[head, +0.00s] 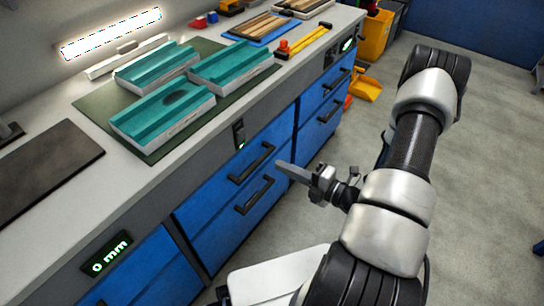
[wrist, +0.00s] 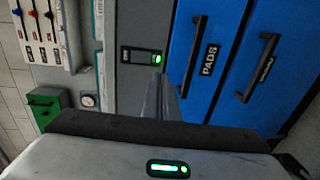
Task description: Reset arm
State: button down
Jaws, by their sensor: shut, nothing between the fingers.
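My gripper (head: 283,165) is in front of the blue drawers below the bench, apart from the bench top. Its fingers are shut and hold nothing. In the wrist view my gripper (wrist: 158,82) shows its fingers together, pointing toward the grey panel with a small green-lit display (wrist: 142,57). My arm reaches in from the lower right of the head view and bends back at the upper right. The blue drawers (head: 235,160) with dark handles are closed; one carries a label reading PADS (wrist: 210,60) in the wrist view.
Three teal-topped panel blocks (head: 160,107) lie on a green mat (head: 90,100) on the bench. A dark plate (head: 45,165) lies at the left. A yellow bin (head: 376,36) and yellow scoop (head: 365,88) stand on the floor beyond. The grey floor (head: 480,150) at right is clear.

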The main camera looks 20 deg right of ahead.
jog(key=shift+s+d, duration=0.35)
jog(key=shift+s, duration=0.15)
